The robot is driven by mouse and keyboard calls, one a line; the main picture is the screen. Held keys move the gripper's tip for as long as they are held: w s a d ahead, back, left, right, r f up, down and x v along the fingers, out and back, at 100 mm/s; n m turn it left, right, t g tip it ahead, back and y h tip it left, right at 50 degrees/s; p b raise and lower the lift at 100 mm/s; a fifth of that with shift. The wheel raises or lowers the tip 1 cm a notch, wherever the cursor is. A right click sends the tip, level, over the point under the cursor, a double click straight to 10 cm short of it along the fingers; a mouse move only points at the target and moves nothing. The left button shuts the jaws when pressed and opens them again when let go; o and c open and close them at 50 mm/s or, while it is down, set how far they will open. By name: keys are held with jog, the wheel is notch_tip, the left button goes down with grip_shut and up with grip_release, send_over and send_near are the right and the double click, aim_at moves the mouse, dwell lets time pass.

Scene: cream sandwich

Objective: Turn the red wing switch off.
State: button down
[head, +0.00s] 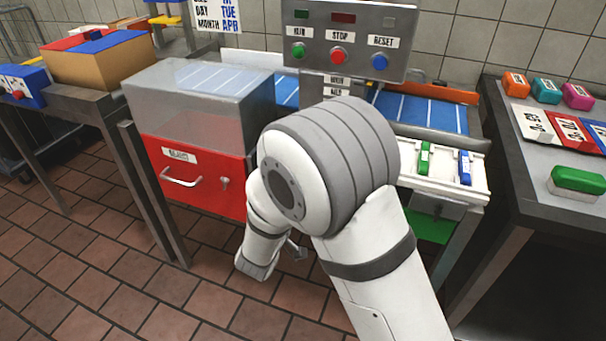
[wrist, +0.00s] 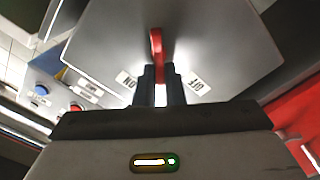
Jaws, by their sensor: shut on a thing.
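The red wing switch (wrist: 156,42) stands out from a grey metal plate (wrist: 215,45) in the wrist view. An ON label (wrist: 126,79) is to its left and an OFF label (wrist: 197,83) to its right, both upside down in the picture. The switch's red wing points up the picture, between the two labels. My gripper (wrist: 160,72) has its dark fingers closed on the near end of the wing. The fingers hide that end. In the head view my arm covers the switch and most of the gripper.
A control box (head: 345,38) with green, red and blue buttons stands above the conveyor. A clear-lidded cabinet with a red drawer (head: 205,185) is left of my arm. A white tray (head: 450,165) with green and blue pieces and a side table (head: 515,180) are on the right.

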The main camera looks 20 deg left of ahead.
jog(key=n+p, duration=0.2)
jog(key=f+n+p, duration=0.1)
jog(key=n+p, duration=0.5)
jog(key=shift+d+f, duration=0.1)
jog(key=shift+f, duration=0.15)
jog(key=shift+f+n, duration=0.1)
jog(key=shift+n, duration=0.3)
jog(key=c, duration=1.6)
grip_release()
jog(key=shift+p, duration=0.3)
jog(key=shift+o, duration=0.4)
jog(key=shift+r, duration=0.2)
jog(key=s, duration=0.7)
jog(key=shift+s+a, duration=0.4)
jog(key=shift+a, duration=0.05)
jog(key=shift+o, duration=0.2)
